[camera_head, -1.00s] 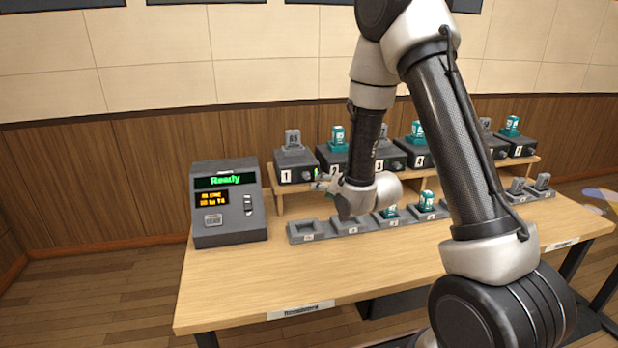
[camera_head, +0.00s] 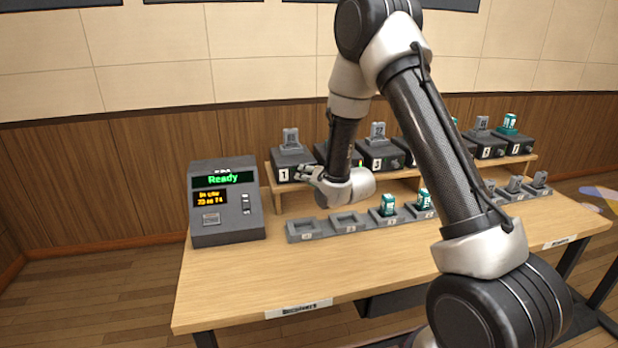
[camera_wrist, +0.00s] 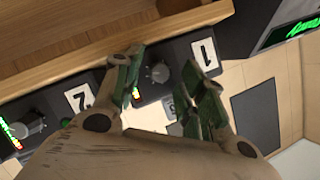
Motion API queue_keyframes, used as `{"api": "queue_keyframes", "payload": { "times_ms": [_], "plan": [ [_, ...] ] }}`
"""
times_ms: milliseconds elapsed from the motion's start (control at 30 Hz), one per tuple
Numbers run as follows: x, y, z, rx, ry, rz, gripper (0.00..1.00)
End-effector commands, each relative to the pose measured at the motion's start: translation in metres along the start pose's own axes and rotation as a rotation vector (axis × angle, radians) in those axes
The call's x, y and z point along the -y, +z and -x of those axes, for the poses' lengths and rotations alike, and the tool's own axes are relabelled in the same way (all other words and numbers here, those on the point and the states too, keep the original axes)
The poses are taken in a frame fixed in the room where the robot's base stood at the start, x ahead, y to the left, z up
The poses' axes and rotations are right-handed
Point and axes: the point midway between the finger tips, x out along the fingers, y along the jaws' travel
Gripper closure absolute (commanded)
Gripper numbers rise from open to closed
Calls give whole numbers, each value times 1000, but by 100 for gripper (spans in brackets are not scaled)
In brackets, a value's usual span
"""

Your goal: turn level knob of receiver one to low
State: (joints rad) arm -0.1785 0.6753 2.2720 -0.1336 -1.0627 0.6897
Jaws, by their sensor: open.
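Receiver one (camera_head: 292,160) is a dark box with a white "1" label and a grey handset upright on top. It stands at the left end of the raised shelf. In the wrist view its label (camera_wrist: 206,54) shows upside down, with the round dark level knob (camera_wrist: 158,73) beside it and a small lit level meter (camera_wrist: 136,92). My gripper (camera_head: 310,173) is at the front of receiver one. In the wrist view my open gripper (camera_wrist: 164,68) has one finger on each side of the knob; contact cannot be told. The knob is hidden in the head view.
A console (camera_head: 227,203) reading "Ready" stands left on the table. A row of charging slots (camera_head: 345,222) lies below the shelf. The front of the table (camera_head: 240,285) is clear.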

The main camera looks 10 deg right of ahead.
Motion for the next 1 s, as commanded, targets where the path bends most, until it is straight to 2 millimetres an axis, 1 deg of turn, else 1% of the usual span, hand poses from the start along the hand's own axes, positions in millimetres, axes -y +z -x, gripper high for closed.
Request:
{"api": "queue_keyframes", "payload": {
  "times_ms": [67, 200, 300, 667, 867, 1000],
  "plan": [
    [0, 0, 0, 0, 0, 0, 59],
    [0, 0, 0, 0, 0, 0, 85],
    [0, 0, 0, 0, 0, 0, 100],
    [0, 0, 0, 1, 15, 31, 100],
    [2, 0, 0, 8, 57, 125, 100],
    [4, 0, 0, 13, 104, 227, 100]
  ]
}}
